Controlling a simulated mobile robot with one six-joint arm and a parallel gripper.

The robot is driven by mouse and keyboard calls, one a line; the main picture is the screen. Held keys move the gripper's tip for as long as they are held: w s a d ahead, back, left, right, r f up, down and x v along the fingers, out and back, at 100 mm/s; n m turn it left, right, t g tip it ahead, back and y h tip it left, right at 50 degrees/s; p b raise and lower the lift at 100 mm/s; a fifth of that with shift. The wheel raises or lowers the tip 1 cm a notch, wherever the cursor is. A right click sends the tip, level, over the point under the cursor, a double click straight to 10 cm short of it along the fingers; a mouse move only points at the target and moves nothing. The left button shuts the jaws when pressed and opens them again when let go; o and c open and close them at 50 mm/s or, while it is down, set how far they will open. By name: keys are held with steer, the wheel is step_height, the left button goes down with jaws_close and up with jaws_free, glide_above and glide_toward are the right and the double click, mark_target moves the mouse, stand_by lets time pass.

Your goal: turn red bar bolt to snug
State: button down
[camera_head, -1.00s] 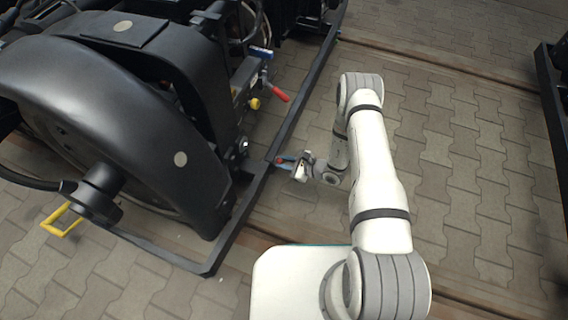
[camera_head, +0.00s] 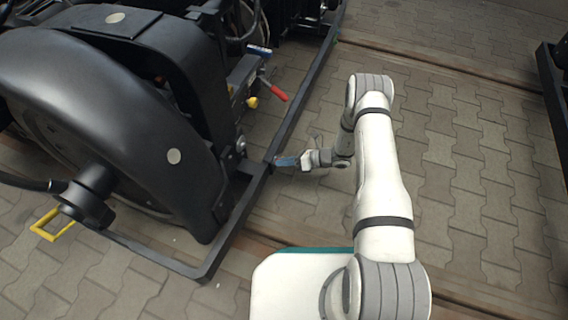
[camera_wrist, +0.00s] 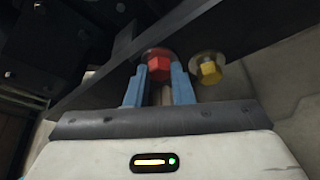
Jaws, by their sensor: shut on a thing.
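The red bar bolt (camera_wrist: 159,64) has a hexagonal head on a round washer, set in the dark bar (camera_wrist: 118,70) in the wrist view. My gripper (camera_wrist: 160,76) has its two blue fingers on either side of the red head, shut on it. A yellow hex bolt (camera_wrist: 209,68) sits just right of it on the same bar, apart from the fingers. In the head view my gripper (camera_head: 286,161) reaches left to the black bar (camera_head: 262,170) of the frame; the red bolt is hidden there.
A large black wheel cover (camera_head: 110,120) fills the left of the head view. A red-handled lever (camera_head: 274,92) and a yellow knob (camera_head: 252,102) stand beyond my gripper. Open paving lies right of my arm.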

steer(key=shift+w+d+m+g+b, duration=0.1)
steer(key=shift+w+m+g+b, duration=0.1)
steer(key=shift+m+g+b, duration=0.3)
steer(key=shift+m, duration=0.3)
steer(key=c, duration=1.3)
jaws_free()
steer(key=shift+o, duration=0.2)
steer(key=p+v, duration=0.3)
steer(key=v, duration=0.4)
steer(key=shift+s+d, duration=0.15)
steer(key=shift+d, duration=0.25)
